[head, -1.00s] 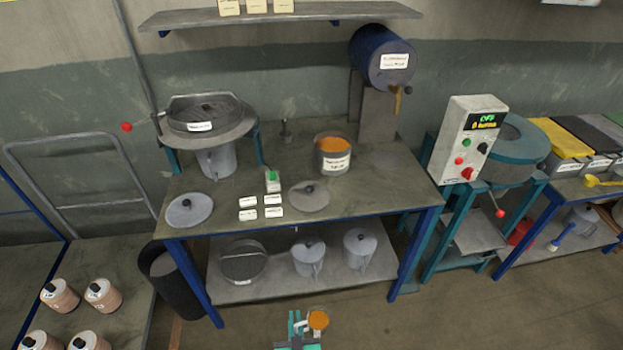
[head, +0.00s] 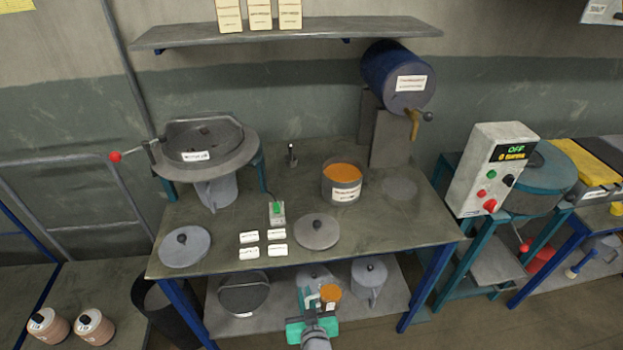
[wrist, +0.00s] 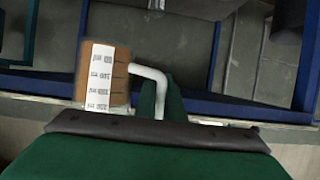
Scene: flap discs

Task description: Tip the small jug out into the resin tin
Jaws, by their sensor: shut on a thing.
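The small jug (head: 331,293) holds something orange and looks upright. In the wrist view the jug (wrist: 115,75) shows brown-orange contents, a white marked strip and a white bent handle (wrist: 150,72). My gripper (head: 314,303) is shut on this handle, in front of the table and below its top. A grey open tin (head: 343,192) with a white label stands on the table at right of centre, filled with orange material. I take it for the resin tin; its label is too small to read. The jug is apart from it, lower and nearer me.
The table's front edge (head: 330,254) lies between jug and tin. A grey lid (head: 317,231) and several white cards (head: 278,235) lie before the tin. Lidded pots stand on the lower shelf.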

